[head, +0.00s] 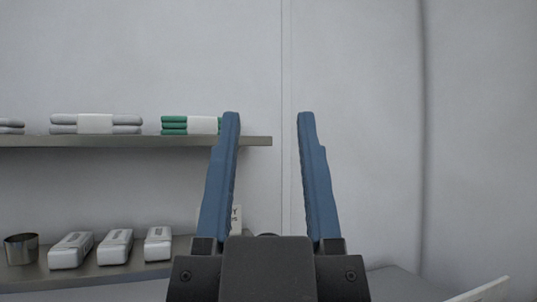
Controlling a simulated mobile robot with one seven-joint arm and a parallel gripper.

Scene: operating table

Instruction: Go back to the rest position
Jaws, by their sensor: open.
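The dark grey palm is at the bottom of the picture.
An upper shelf (100,141) at left holds folded grey towels (64,124) and a green stack (174,125). A lower shelf (110,272) holds a metal cup (21,249) and white packs (115,247). A pale surface (395,284) and white edge (480,291) are at lower right.

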